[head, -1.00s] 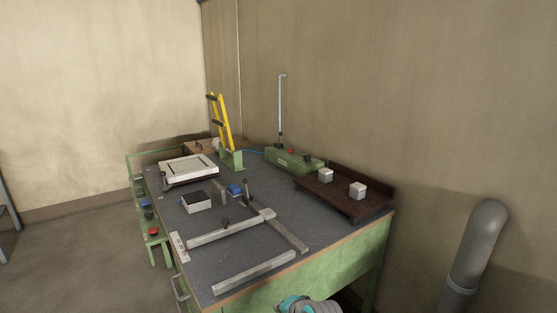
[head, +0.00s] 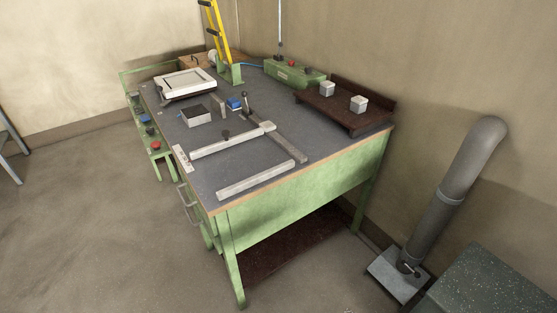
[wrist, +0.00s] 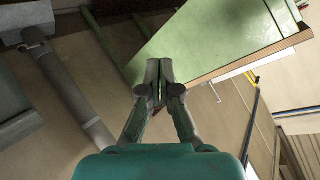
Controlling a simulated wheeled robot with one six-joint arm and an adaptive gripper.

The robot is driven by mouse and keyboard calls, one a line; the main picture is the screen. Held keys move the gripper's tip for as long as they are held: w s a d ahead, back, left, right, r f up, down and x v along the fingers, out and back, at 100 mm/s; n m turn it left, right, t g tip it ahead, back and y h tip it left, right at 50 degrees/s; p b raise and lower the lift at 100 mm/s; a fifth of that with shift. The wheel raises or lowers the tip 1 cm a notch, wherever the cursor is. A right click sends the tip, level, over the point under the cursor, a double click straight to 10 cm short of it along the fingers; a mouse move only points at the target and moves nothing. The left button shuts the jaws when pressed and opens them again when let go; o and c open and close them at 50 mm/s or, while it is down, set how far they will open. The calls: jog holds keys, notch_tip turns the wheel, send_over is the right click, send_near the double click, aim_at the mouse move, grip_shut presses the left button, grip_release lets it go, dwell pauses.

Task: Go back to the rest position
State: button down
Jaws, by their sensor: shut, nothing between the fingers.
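My gripper (wrist: 159,82) shows in the wrist view with its two dark fingers together and nothing between them. It is clear of the workbench (wrist: 210,40), whose green side panel and wooden edge lie beyond the fingertips. The gripper and arm are out of the head view. The same workbench (head: 205,172), with a dark top, stands in the middle of the head view.
On the bench are metal bars (head: 255,180), a box (head: 196,116), a white-framed plate (head: 185,83), and a brown tray (head: 340,108) with two pale blocks. A grey pipe (head: 462,170) stands right of the bench. Floor at left is open.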

jog(key=s+d+r+n+t, duration=0.1)
jog(key=s+r, duration=0.4)
jog(key=s, duration=0.3)
jog(key=s+d+r+n+t+h, duration=0.1)
jog(key=s+d+r+n, duration=0.1)
jog(key=s+r, duration=0.4)
jog(key=s+d+r+n+h, duration=0.1)
jog(key=s+r, duration=0.4)
jog(key=s, duration=0.7)
jog(key=shift+s+d+r+n+t, duration=0.15)
jog(key=shift+d+n+t, duration=0.3)
jog(key=shift+n, duration=0.25)
